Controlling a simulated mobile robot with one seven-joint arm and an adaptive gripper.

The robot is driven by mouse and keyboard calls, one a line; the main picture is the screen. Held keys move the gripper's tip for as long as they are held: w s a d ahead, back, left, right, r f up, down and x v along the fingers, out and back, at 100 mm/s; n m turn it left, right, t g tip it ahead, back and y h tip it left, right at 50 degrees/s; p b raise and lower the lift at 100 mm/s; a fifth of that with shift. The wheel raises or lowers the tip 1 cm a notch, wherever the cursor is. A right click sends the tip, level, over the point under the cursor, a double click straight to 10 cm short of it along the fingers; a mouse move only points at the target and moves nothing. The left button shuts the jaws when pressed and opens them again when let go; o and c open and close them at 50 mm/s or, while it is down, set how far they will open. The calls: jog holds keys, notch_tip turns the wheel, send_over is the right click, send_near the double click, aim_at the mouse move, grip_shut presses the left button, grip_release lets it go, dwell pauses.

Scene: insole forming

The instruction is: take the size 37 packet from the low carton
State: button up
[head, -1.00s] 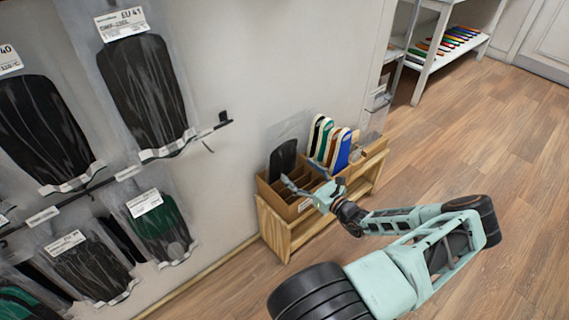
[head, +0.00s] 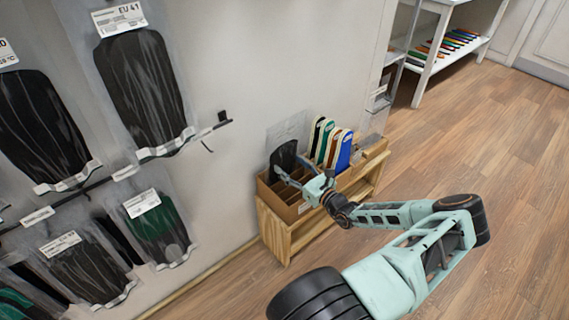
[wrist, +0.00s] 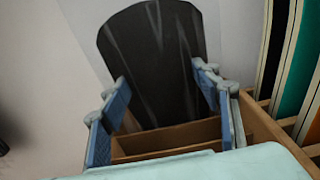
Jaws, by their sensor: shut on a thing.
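My gripper (head: 296,183) is at the packet, over the carton. In the wrist view my gripper (wrist: 163,92) has one blue-padded finger at each side edge of the packet, shut on it.
Several coloured insoles (head: 332,145) stand right of the packet, close to my gripper's right side. The carton sits on a low wooden bench (head: 275,232) against the wall. Hanging packets (head: 145,85) line the wall at left. A white shelf (head: 430,60) stands at the back. The floor at right is clear.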

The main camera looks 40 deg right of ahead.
aim_at(291, 124)
notch_tip(291, 124, up, 18)
jog(key=p, duration=0.7)
dwell(0.5)
jog(key=shift+s, duration=0.1)
dwell(0.3)
